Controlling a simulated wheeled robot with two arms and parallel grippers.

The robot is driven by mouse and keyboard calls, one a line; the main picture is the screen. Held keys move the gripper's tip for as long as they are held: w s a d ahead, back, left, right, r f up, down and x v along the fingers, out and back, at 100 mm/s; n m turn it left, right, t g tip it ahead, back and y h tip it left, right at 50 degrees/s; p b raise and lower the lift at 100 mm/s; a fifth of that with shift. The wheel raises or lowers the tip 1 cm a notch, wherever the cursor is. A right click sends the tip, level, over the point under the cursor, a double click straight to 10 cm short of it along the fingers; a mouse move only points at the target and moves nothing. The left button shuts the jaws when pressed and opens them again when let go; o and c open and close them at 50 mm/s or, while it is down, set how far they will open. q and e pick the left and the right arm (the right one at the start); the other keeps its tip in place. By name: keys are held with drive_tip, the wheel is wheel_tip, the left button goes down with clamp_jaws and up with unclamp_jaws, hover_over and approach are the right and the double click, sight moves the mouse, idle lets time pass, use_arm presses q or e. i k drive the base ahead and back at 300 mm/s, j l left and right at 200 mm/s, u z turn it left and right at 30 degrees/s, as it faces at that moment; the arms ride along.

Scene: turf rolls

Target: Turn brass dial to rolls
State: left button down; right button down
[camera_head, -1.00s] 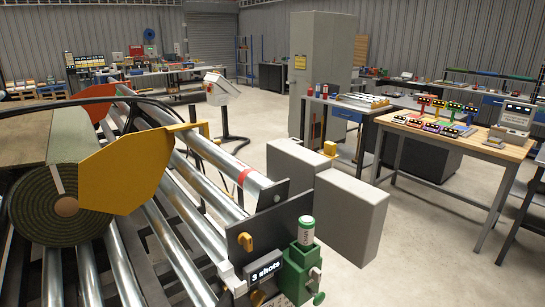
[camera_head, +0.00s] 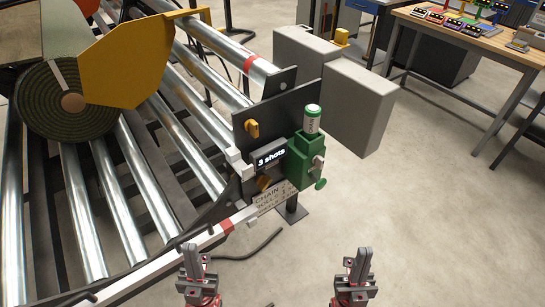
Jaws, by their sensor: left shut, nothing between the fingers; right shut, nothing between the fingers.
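A brass-coloured dial (camera_head: 264,183) sits below the "3 shots" display (camera_head: 270,158) at the end of the roller bed, partly hidden by the parts around it. Its pointing direction is too small to tell. Just below it is a white plate (camera_head: 275,199) with lettering that seems to read "CHAIN" and "ROLLS". My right gripper (camera_head: 360,256) is shut and empty, below and to the right. Neither touches anything.
A green unit (camera_head: 304,160) with a green-and-white canister (camera_head: 312,119) stands right of the display. Grey boxes (camera_head: 345,100) are behind it. A rolled turf (camera_head: 64,100) lies on the metal rollers (camera_head: 142,175) at left.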

sight(263, 182)
drive_tip(key=u, duration=1.25)
drive_tip(key=z, duration=1.15)
drive_tip(key=i, duration=0.4)
